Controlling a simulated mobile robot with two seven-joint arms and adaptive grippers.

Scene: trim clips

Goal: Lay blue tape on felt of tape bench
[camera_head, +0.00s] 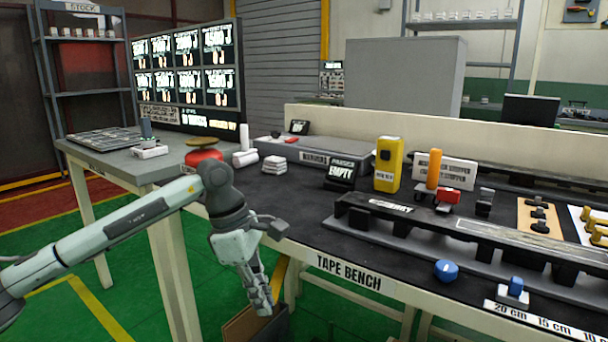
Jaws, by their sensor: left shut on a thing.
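The tape bench (349,272) has a dark felt top (300,208) and a pale front edge with its name on it. A round blue item (446,271) lies on the felt near the front edge; it looks like a roll of tape. A smaller blue item on a light base (514,290) stands to its right. My left gripper (263,302) points down in front of the bench's left front edge, below the top and apart from both blue items. My right gripper is out of view.
A long dark raised rail (420,222) runs across the bench behind the blue items. A yellow box (388,165), an orange cylinder (433,168) and a small "EMPTY" display (342,173) stand farther back. An open brown box (248,326) is on the floor beneath my left gripper.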

